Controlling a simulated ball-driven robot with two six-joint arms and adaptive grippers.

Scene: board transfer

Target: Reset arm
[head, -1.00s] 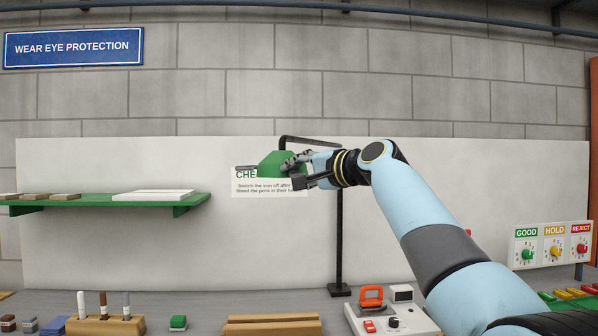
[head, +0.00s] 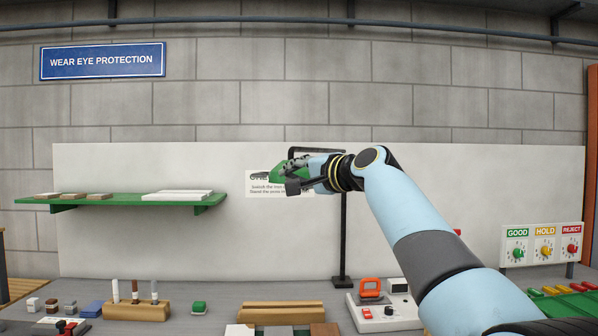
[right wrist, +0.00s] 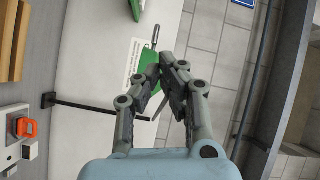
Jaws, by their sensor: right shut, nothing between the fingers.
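My right gripper (head: 298,178) is raised in front of the white back panel (head: 130,240), well above the bench. In the right wrist view its fingers (right wrist: 160,72) come together at the tips, shut with nothing between them. A green lamp shade (head: 278,173) on a black stand (head: 343,240) shows behind the fingers and is partly hidden by them. I cannot tell whether the gripper touches the shade. My left gripper is in neither view.
A green shelf (head: 130,199) with boards hangs at left. A GOOD/HOLD/REJECT panel (head: 543,245) stands right.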

